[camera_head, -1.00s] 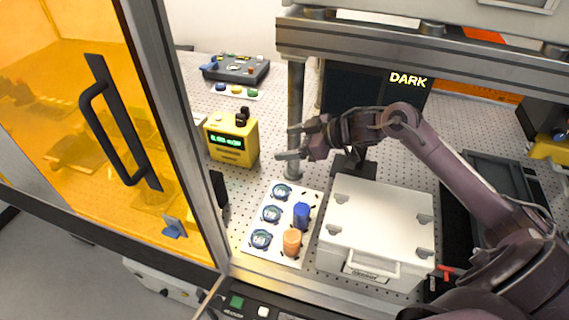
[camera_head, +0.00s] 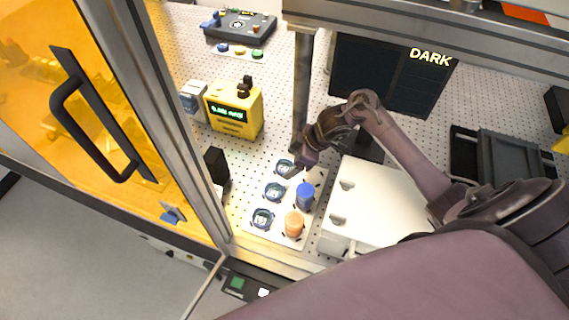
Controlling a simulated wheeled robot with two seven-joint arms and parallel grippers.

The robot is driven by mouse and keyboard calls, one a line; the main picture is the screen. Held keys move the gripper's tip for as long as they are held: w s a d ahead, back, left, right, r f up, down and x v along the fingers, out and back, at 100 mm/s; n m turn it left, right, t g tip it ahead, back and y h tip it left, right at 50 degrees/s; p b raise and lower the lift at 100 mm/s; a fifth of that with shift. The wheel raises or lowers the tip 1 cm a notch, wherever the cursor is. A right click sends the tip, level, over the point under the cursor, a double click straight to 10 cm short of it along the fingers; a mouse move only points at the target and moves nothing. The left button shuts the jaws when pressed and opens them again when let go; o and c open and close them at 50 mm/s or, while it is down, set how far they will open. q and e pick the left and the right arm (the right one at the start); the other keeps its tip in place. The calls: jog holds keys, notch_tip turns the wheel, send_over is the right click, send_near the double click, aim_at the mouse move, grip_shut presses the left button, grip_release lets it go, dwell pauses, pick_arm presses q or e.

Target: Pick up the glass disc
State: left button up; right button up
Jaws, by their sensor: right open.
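A white plate (camera_head: 256,228) on the perforated table holds a column of three round clear pieces with dark blue rims, which look like glass discs: a far one (camera_head: 283,167), a middle one (camera_head: 273,191) and a near one (camera_head: 262,218). My right gripper (camera_head: 292,170) points down at the right edge of the far disc and partly covers it. It is open, with nothing visible in it. I cannot tell whether it touches the disc. My left gripper is not in view.
A blue cylinder (camera_head: 305,196) and an orange one (camera_head: 294,224) stand on the plate's right side. A white case (camera_head: 375,205) sits just right, under my right arm. A metal post (camera_head: 302,90) rises behind the gripper. A yellow meter (camera_head: 234,108) stands to the left.

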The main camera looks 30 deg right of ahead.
aim_at(285, 168)
jog(key=shift+x, duration=1.3)
jog(key=c, duration=1.1)
jog(key=shift+r, duration=0.1)
